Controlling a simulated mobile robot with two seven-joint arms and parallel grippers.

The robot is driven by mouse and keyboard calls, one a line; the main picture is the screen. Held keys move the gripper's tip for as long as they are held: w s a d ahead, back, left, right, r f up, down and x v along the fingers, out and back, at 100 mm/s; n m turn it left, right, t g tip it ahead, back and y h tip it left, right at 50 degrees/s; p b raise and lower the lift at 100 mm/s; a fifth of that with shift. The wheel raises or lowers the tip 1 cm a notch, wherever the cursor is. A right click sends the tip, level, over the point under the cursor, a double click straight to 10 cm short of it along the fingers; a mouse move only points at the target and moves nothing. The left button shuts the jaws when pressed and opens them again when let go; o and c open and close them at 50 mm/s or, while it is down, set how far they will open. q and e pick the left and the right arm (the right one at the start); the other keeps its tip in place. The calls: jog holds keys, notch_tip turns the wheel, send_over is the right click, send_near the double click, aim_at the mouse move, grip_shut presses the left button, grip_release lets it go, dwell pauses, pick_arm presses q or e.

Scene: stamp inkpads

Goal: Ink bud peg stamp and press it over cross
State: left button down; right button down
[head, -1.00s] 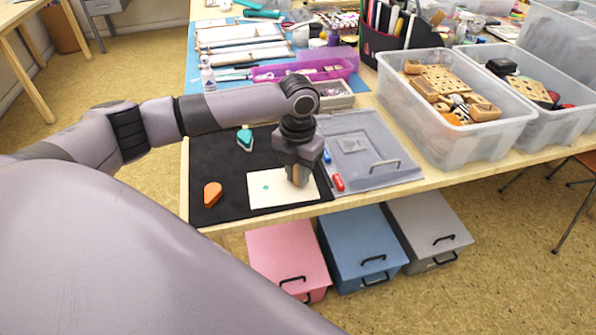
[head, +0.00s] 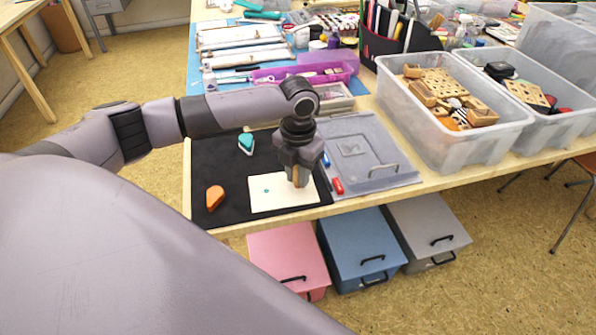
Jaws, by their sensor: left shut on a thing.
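My left gripper (head: 299,172) points down over the right part of a cream paper card (head: 262,203) and is shut on a wooden peg stamp (head: 297,181). Only part of the peg shows between the fingers; its lower end is at or just above the card, and I cannot tell whether it touches. A small teal mark (head: 266,190) is printed on the card left of the gripper. A cross on the card is not visible; the gripper may cover it. My right gripper is not in view.
Clear bins (head: 450,138) of wooden blocks stand further right. A purple tray (head: 300,72) is behind. The mat's left part is mostly free.

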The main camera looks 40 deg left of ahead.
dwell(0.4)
